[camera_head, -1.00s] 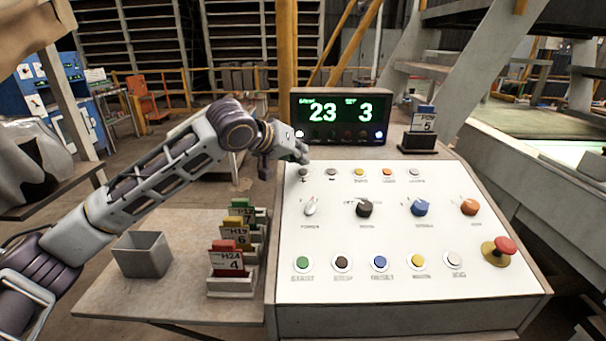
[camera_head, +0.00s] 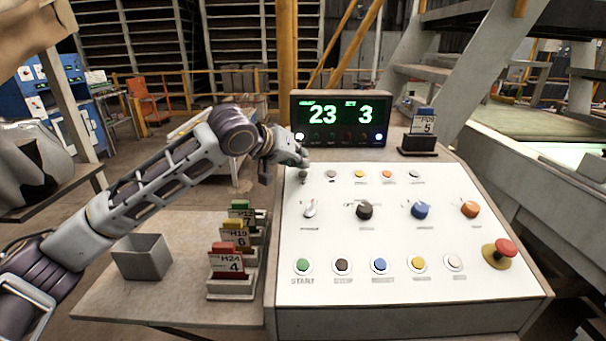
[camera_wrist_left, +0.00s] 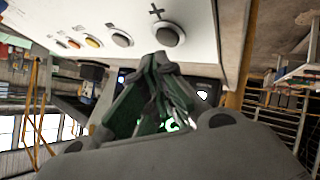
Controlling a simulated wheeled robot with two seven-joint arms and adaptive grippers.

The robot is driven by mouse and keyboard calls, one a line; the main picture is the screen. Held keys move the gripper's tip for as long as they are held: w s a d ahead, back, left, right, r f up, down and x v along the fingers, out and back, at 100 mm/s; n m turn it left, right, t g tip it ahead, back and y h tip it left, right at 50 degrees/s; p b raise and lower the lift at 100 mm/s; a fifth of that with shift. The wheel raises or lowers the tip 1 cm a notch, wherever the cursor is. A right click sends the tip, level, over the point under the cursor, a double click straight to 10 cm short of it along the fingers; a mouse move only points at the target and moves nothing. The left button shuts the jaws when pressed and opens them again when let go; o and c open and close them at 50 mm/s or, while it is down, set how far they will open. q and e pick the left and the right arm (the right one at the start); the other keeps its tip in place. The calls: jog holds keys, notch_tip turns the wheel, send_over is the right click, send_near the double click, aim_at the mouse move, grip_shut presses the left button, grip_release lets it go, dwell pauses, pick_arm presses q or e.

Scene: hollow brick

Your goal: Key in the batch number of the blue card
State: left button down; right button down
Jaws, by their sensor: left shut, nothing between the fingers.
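The blue card (camera_head: 424,122) stands in a dark holder on the console's back right; its large lower figure reads 5, and its small upper line is too blurred to read surely. The display (camera_head: 339,117) shows 23 on the left and 3 on the right in green. My left gripper (camera_head: 302,160) is shut and empty, with its tips at the upper left grey button (camera_head: 303,174). In the left wrist view, the tips are close beside that button (camera_wrist_left: 170,35), marked with a plus; I cannot tell whether they touch. My right gripper is out of view.
The white panel (camera_head: 380,240) carries several other buttons, knobs and a red mushroom button (camera_head: 505,246). Green, yellow and red cards (camera_head: 227,262) stand in holders on the left table, near an open grey bin (camera_head: 141,257). The panel's middle is free of my arm.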

pick_arm(q)
jog(key=shift+w+f+p, duration=0.1)
jog(key=shift+f+p, duration=0.25)
dwell(0.7)
jog(key=shift+f, duration=0.35)
dwell(1.0)
jog(key=shift+w, duration=0.1)
dwell(0.4)
jog(key=shift+s+r+p, duration=0.25)
jog(key=shift+r+p, duration=0.5)
jog(key=shift+p, duration=0.3)
jog(key=shift+s+r+p, duration=0.2)
jog(key=shift+r+p, duration=0.6)
jog(key=shift+s+r+p, duration=0.25)
jog(key=shift+r+p, duration=0.5)
jog(key=shift+r, duration=0.05)
jog(key=shift+s+r+p, duration=0.2)
jog(key=shift+r+p, duration=0.6)
dwell(0.5)
